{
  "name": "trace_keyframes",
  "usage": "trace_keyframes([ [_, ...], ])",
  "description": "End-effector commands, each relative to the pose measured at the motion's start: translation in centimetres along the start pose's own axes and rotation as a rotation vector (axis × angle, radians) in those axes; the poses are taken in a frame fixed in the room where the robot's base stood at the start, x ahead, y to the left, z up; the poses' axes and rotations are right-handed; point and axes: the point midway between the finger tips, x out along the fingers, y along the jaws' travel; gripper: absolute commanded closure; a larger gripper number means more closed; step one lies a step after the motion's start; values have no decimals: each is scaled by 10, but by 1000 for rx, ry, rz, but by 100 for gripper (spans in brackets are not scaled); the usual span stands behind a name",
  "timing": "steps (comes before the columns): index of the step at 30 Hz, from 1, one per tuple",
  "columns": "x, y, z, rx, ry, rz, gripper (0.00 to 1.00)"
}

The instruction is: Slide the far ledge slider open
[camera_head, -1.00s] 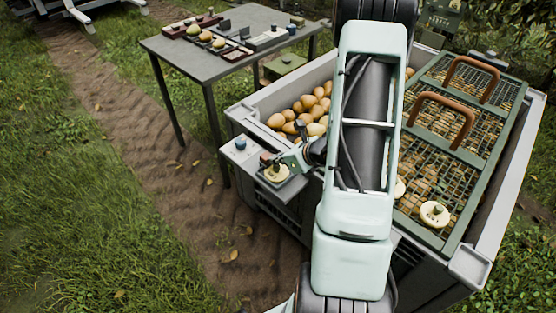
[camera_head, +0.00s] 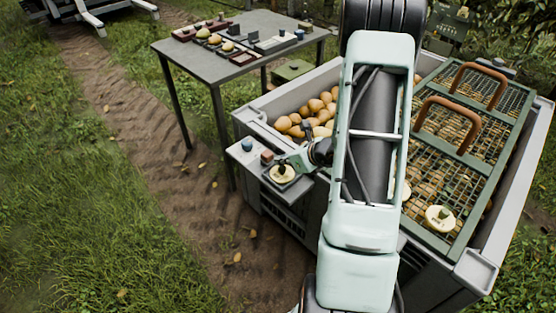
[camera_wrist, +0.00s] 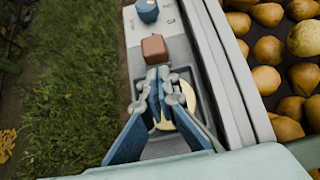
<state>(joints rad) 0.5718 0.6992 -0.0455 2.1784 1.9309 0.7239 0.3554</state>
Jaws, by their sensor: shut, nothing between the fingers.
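A side ledge (camera_head: 243,157) runs along the near-left wall of the bin. A blue knob (camera_head: 247,144) and a reddish-brown block (camera_head: 267,157) stand on it; both show in the wrist view, the blue knob (camera_wrist: 147,10) at the top and the block (camera_wrist: 153,48) below it. Which is the slider's handle, I cannot tell. My gripper (camera_wrist: 160,75) is shut and empty, its tips just below the block in the wrist view. Whether they touch it is unclear. A round cream disc (camera_head: 283,174) lies in a recess of the ledge, partly hidden behind the fingers in the wrist view.
A grey table (camera_head: 205,62) with small items stands beyond. Grass and a dirt path lie left of the ledge. My arm hides the bin's middle.

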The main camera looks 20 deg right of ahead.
Motion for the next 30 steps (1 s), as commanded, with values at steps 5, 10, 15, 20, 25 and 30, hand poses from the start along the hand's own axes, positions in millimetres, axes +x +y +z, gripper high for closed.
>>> trace_keyframes([
  [5, -29, -6, 0, -2, -1, -2, 100],
  [10, -67, -6, -1, -2, -1, -1, 100],
  [15, -93, -5, -2, -1, -1, 0, 100],
  [20, -103, -4, -3, -2, 0, 2, 100],
  [25, -104, -4, -4, -3, 0, 3, 100],
  [30, -104, -4, -4, -3, 0, 3, 100],
])
